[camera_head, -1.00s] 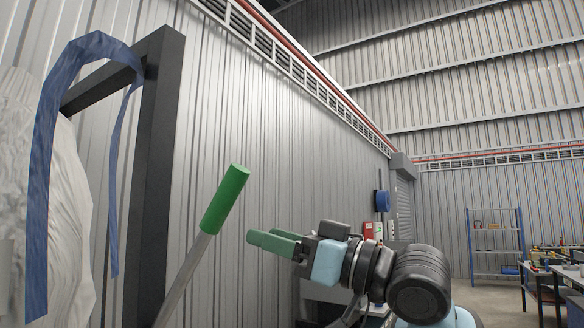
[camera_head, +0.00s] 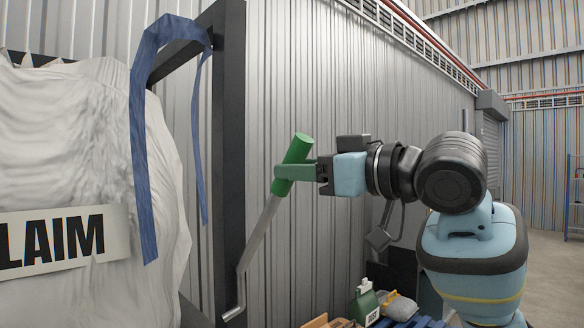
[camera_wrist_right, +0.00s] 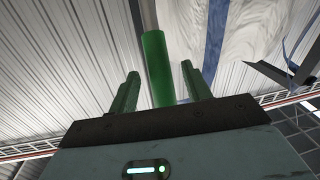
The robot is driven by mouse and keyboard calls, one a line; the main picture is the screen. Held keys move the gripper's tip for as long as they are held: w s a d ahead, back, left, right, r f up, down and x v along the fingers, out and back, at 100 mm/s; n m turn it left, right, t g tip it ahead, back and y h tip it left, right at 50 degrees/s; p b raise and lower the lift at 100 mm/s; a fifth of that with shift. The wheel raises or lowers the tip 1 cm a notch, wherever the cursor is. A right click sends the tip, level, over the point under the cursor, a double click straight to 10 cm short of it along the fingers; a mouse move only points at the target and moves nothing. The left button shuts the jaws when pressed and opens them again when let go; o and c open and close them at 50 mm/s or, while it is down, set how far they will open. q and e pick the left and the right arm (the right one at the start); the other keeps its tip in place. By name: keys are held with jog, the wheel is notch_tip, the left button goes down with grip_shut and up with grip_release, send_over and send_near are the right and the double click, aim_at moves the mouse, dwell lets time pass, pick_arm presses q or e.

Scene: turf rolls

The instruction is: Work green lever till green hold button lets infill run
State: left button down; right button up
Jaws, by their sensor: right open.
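The lever is a bent grey rod with a green grip (camera_head: 298,150) at its top, leaning to the right in the head view. My right gripper (camera_head: 283,172) is at the grip, its green fingers level with the grip's lower part. In the right wrist view the green grip (camera_wrist_right: 158,70) stands between the two open fingers (camera_wrist_right: 160,85), with a gap on each side. The green hold button is not visible in these frames. My left gripper is not in view.
A large white bulk bag (camera_head: 90,120) with a printed label hangs by blue straps (camera_head: 140,150) from a dark frame (camera_head: 229,150) left of the lever. A green bottle (camera_head: 366,303) and a grey sack (camera_head: 400,306) lie low, beneath my right arm. A corrugated wall stands behind.

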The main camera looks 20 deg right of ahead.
jog(key=shift+x, duration=1.3)
jog(key=shift+c, duration=0.3)
grip_shut()
